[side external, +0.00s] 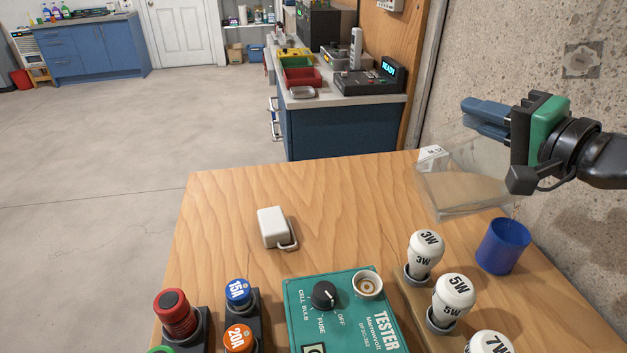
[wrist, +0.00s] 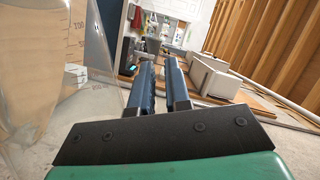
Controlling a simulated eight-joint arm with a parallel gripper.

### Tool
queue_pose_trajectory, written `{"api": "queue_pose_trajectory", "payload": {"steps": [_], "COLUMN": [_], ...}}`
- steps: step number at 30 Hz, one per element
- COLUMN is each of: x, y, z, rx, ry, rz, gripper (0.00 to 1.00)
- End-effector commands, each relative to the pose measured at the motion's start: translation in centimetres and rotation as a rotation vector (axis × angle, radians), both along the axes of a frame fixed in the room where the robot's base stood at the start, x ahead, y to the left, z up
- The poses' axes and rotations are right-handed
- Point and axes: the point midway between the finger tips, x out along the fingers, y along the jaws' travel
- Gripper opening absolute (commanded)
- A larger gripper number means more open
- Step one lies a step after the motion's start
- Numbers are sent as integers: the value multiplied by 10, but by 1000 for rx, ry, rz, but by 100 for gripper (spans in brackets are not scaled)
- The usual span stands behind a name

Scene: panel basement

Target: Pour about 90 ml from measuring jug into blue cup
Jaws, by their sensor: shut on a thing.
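The measuring jug (side external: 462,182) is clear, with a tan tint inside, and hangs tilted above the back right of the wooden table. Its wall with printed marks fills the left of the wrist view (wrist: 88,70). My gripper (side external: 487,114) is shut on the jug from above right; the exact grip point is hard to make out. The fingers also show in the wrist view (wrist: 162,85). The blue cup (side external: 503,246) stands on the table at the right, below and a little right of the jug. Its inside is not clearly visible, and no stream of liquid shows.
White bulbs marked 3W (side external: 425,252) and 5W (side external: 453,297) stand in front of the cup. A green tester (side external: 350,325), fuses (side external: 238,291) and a white block with a loop (side external: 272,227) are on the table. A concrete wall (side external: 520,50) rises behind the jug.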

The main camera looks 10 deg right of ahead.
Motion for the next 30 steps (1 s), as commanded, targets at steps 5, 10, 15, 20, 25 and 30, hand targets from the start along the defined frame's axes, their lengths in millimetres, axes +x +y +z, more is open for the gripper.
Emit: {"api": "queue_pose_trajectory", "payload": {"steps": [5,10,15,20,25,30], "x": [0,0,0,0,1,1], "y": [-1,-2,-2,-1,8,15], "z": [0,-1,-1,-1,2,4], "rx": [10,20,30,29,-40,-91], "ry": [-1,-1,-2,-3,-11,-15], "rz": [-2,-1,-2,0,7,11], "gripper": [0,0,0,0,0,0]}}
